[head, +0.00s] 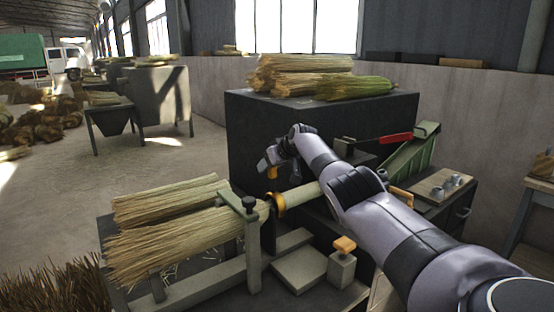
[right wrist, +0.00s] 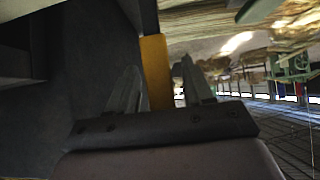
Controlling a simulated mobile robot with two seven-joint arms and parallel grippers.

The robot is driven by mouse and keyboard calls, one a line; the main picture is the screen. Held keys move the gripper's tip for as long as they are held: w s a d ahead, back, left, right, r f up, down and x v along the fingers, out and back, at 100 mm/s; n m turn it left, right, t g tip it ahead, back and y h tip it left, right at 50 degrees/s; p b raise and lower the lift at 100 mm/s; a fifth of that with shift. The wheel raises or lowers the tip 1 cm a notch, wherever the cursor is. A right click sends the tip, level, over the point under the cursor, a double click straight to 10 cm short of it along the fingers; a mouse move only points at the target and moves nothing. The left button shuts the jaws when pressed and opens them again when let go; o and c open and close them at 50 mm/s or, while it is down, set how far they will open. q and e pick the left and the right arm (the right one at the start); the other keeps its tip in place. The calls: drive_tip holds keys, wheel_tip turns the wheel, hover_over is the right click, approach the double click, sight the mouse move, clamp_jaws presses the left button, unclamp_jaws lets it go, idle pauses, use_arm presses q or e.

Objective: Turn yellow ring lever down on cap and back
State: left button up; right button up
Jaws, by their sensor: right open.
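A yellow ring (head: 279,204) sits around the inner end of the pale handle, where it meets the straw bundle (head: 180,240). A small yellow lever end (head: 272,173) shows just above the ring, beneath my right gripper (head: 268,161). In the right wrist view, a yellow bar (right wrist: 155,70) shows between the two open fingers of my right gripper (right wrist: 158,80). I cannot tell whether the fingers touch it. The pale round handle (head: 302,194) runs right from the ring and goes behind my arm. My left gripper is not in view.
A clamp frame (head: 250,240) with a dark knob holds the bundle. A block with an orange top (head: 343,245) stands in front. A dark cabinet (head: 250,130) with straw on top (head: 300,75) rises behind. A red-handled lever (head: 395,138) is at right.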

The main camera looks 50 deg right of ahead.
drive_tip(key=shift+p+v, duration=0.6)
drive_tip(key=shift+v, duration=0.5)
drive_tip(key=shift+b+v, duration=0.45)
drive_tip(key=shift+v, duration=1.85)
drive_tip(key=shift+a, duration=0.15)
